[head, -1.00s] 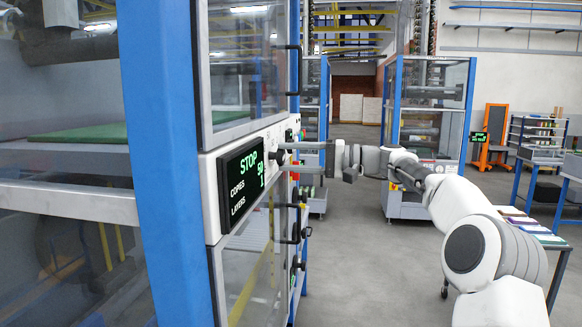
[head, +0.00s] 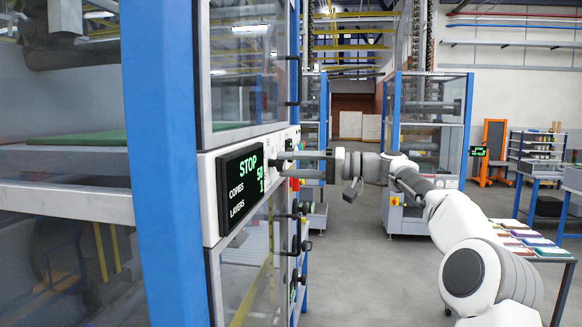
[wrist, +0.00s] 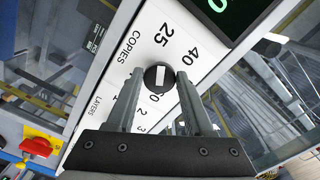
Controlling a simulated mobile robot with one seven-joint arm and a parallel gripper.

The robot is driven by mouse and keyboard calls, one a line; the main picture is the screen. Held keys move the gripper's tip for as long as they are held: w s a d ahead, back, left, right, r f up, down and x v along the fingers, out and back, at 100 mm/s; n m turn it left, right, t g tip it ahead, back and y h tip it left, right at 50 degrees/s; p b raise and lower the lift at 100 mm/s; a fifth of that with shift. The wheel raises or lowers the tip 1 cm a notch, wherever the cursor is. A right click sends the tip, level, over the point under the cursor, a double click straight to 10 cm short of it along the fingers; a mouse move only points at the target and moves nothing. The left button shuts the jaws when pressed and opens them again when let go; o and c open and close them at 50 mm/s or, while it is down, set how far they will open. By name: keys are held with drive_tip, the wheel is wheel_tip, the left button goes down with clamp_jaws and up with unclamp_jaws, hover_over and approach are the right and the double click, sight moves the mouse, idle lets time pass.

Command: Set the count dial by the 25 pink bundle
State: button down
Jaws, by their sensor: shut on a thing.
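The count dial (wrist: 158,72) is a round dark knob with a white mark, under the COPIES label in the wrist view. The numbers 25 and 40 are printed beside it; another number is partly hidden. My gripper (wrist: 160,82) has a finger on each side of the knob and is shut on it. In the head view my gripper (head: 285,157) reaches the panel just right of the display (head: 241,187), which reads STOP, COPIES 50, LAYERS 1. Several coloured bundles (head: 527,238) lie on a table at the right; which one is pink is unclear.
A LAYERS scale (wrist: 98,104) lies beside the dial. A red switch on yellow (wrist: 36,147) shows at lower left in the wrist view. Black door handles (head: 292,80) stick out from the blue-framed machine (head: 165,150). The grey floor behind my arm is open.

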drive_tip(key=shift+c, duration=1.5)
unclamp_jaws()
drive_tip(key=s+d+p, duration=0.1)
drive_tip(key=s+d, duration=0.2)
drive_tip(key=d, duration=1.4)
drive_tip(key=shift+s, duration=0.2)
